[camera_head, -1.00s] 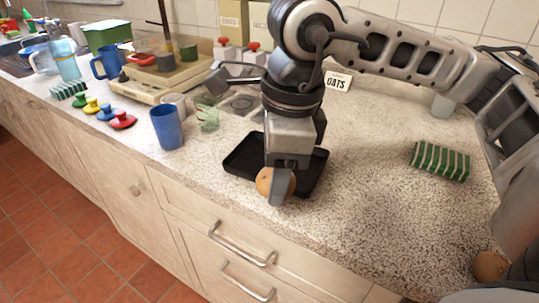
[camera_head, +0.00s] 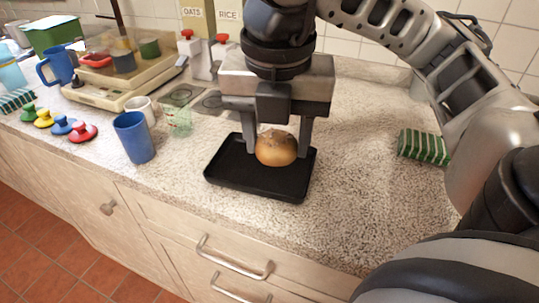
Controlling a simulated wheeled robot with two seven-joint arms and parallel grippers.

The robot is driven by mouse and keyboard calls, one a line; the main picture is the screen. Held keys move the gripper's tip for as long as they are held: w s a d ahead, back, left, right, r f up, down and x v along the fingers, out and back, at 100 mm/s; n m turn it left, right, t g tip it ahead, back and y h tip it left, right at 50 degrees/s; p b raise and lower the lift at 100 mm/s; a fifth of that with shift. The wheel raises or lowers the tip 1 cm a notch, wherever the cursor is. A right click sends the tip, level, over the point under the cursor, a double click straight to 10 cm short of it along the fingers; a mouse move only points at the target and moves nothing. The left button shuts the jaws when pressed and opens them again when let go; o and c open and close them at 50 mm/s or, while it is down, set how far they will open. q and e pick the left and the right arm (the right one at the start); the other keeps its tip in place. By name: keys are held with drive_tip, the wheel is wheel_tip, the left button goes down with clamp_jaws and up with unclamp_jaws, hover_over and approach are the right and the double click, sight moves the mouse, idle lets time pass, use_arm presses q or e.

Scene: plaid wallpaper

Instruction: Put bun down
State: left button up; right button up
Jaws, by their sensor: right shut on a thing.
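A round brown bun (camera_head: 276,148) is between the fingers of my right gripper (camera_head: 277,150). The gripper points down and is shut on the bun, one finger on each side. The bun is over the black tray (camera_head: 232,185) on the speckled countertop. I cannot tell whether the bun touches the tray floor. The rest of the tray is empty. My left gripper is not in view.
A blue cup (camera_head: 133,138) stands left of the tray, with a clear green-tinted glass (camera_head: 178,122) and a white mug (camera_head: 141,108) behind it. Colored knobbed pieces (camera_head: 82,132) sit at left.

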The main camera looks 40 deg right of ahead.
drive_tip(key=w+d+f, duration=0.4)
drive_tip(key=w+d+f+b, duration=0.1)
drive_tip(key=w+d+f, duration=0.2)
drive_tip(key=d+f, duration=0.1)
drive_tip(key=shift+w+d+f+b, duration=0.1)
drive_tip(key=shift+w+d+b, duration=0.1)
drive_tip(key=shift+w+b, duration=0.15)
drive_tip(key=f, duration=0.4)
drive_tip(key=shift+w+d, duration=0.35)
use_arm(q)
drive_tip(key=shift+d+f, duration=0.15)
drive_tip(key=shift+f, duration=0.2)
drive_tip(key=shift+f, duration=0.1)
use_arm(e)
drive_tip(key=shift+f, duration=0.15)
